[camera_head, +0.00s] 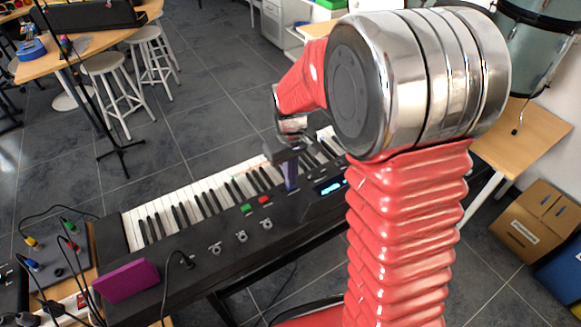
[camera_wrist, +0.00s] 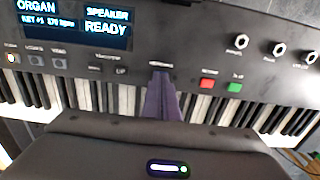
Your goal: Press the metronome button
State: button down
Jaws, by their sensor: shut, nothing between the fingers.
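The black electronic keyboard (camera_head: 205,255) stands across the middle of the head view, its panel also filling the wrist view (camera_wrist: 185,45). My gripper (camera_head: 291,186) points down at the panel, between the red button and the lit display. In the wrist view my gripper (camera_wrist: 162,78) has its purple-grey fingers shut together and empty. A small blurred label, which seems to read metronome, sits just past the fingertips. The button by that label is hidden behind the fingers. I cannot tell whether the tips touch the panel.
A red button (camera_wrist: 208,84) and a green button (camera_wrist: 235,87) lie right of the fingers in the wrist view. The display (camera_wrist: 75,22) reads organ and speaker ready. Small transpose buttons (camera_wrist: 120,71) lie left. Knobs or jacks and a magenta box (camera_head: 126,281) are farther along.

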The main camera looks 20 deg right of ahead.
jog(key=shift+f, duration=0.35)
jog(key=shift+f, duration=0.5)
jog(key=shift+s+f, duration=0.25)
jog(key=shift+f, duration=0.2)
jog(key=shift+r, duration=0.1)
jog(key=shift+w+r, duration=0.2)
jog(key=shift+r, duration=0.35)
notch_tip(320, 180, up, 14)
jog(key=shift+w, duration=0.15)
